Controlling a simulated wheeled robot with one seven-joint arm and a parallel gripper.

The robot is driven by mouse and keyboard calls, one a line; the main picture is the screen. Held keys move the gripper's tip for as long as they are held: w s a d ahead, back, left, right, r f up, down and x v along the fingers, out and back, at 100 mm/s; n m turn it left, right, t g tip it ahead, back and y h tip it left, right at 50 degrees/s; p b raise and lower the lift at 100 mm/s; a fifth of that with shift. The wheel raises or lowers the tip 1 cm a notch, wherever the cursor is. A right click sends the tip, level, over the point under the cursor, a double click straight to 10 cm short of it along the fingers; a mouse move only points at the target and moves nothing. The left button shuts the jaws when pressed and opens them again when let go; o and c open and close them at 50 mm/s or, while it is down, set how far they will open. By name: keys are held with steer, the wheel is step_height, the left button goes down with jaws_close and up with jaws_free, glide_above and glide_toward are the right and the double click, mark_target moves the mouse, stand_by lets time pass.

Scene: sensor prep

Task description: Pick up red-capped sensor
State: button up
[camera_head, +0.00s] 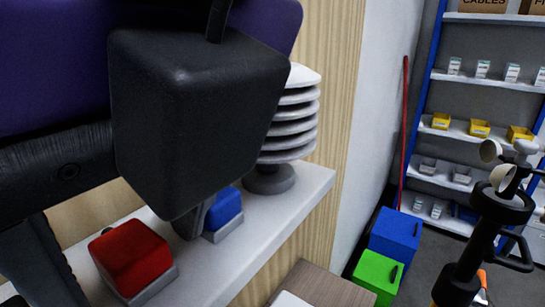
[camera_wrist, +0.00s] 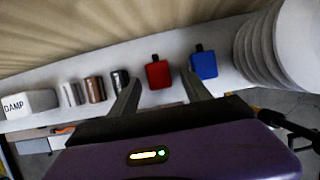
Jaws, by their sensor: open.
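The red-capped sensor (camera_head: 132,257) is a small red block on a grey base, standing on the white wall shelf (camera_head: 262,225) in the head view. It also shows in the wrist view (camera_wrist: 159,73). My gripper (camera_wrist: 162,79) is open, with its fingers apart on either side of the red sensor in the wrist view. In the head view my gripper (camera_head: 128,268) is over the shelf, one finger between the red and blue sensors. I cannot tell how far down the fingers reach. Nothing is held.
A blue-capped sensor (camera_wrist: 203,64) stands close to the right of the red one. A white louvred shield (camera_head: 290,125) stands beyond it. Metal cylinders (camera_wrist: 96,89) and a box marked DAMP (camera_wrist: 28,103) are to the left. The wooden wall (camera_head: 335,100) backs the shelf.

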jaws_close()
steer(key=shift+r, duration=0.1)
